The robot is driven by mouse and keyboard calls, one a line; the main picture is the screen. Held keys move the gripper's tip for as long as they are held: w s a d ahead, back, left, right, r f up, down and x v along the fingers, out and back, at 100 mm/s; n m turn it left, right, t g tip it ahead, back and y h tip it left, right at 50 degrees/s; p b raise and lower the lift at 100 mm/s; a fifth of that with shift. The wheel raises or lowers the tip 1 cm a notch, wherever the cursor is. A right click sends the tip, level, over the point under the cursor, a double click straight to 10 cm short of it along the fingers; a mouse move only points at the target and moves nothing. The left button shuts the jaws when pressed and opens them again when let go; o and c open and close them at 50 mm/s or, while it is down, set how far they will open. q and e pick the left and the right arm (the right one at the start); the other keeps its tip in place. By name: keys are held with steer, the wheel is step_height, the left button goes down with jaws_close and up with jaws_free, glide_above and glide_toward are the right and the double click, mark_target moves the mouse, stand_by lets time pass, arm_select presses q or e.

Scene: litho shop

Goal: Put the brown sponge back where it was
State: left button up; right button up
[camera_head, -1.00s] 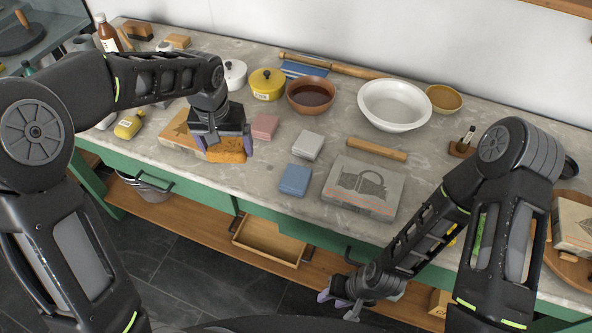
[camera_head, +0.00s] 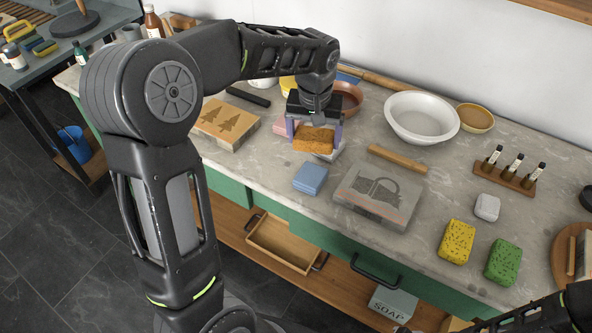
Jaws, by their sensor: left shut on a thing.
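My left gripper (camera_head: 314,126) points down and is shut on the brown sponge (camera_head: 314,141), its fingers at the sponge's two ends. The sponge is over the counter's middle, in front of the brown bowl (camera_head: 346,98). It partly covers a grey block (camera_head: 330,156); a pink block (camera_head: 280,128) shows just left of it. I cannot tell its exact height. A yellow sponge (camera_head: 457,241) and a green sponge (camera_head: 503,262) lie on the right part of the counter. My right arm shows at the bottom right corner; whether its gripper is open is not clear.
A blue block (camera_head: 310,179) and a grey printed slab (camera_head: 378,195) lie in front. A tree-printed block (camera_head: 228,124) lies left. A wooden roller (camera_head: 398,158), white basin (camera_head: 422,118) and bottle rack (camera_head: 514,175) stand to the right. Bare counter (camera_head: 440,200) lies between slab and sponges.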

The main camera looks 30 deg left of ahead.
arm_select(q)
steer(key=s+a+r+n+b, duration=0.2)
steer(key=s+a+n, duration=0.1)
steer(key=a+n, duration=0.2)
steer(key=shift+s+a+y, duration=0.2)
steer(key=shift+a+y, duration=0.2)
steer(key=shift+a, duration=0.75)
steer(key=shift+f, duration=0.15)
glide_above(281, 164)
steer(key=f, duration=0.6)
steer(key=shift+s+d+p, duration=0.15)
steer(key=shift+s+p, duration=0.1)
steer(key=shift+p, duration=0.05)
steer(key=shift+f, duration=0.15)
step_height(281, 164, down, 3)
steer(key=shift+f, duration=0.25)
